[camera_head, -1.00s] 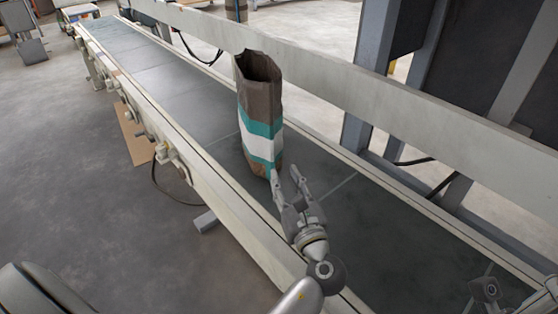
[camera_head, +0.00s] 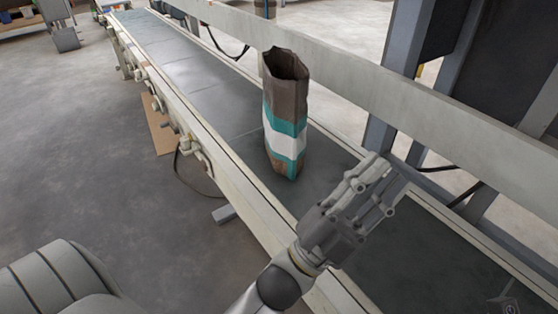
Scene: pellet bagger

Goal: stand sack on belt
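The sack (camera_head: 287,118) is brown with teal and white bands. It stands upright on the dark conveyor belt (camera_head: 208,102), with its open mouth facing up. My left gripper (camera_head: 387,176) is to the right of the sack and nearer to me, over the belt. Its fingers are spread apart with nothing between them, and it does not touch the sack. A small dark part of what looks like my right gripper (camera_head: 507,306) shows at the bottom right edge; its fingers cannot be made out.
A pale guard rail (camera_head: 380,85) runs along the belt's far side, with grey steel posts behind it. The near side frame (camera_head: 170,118) carries several rollers or fittings. The belt beyond the sack is clear.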

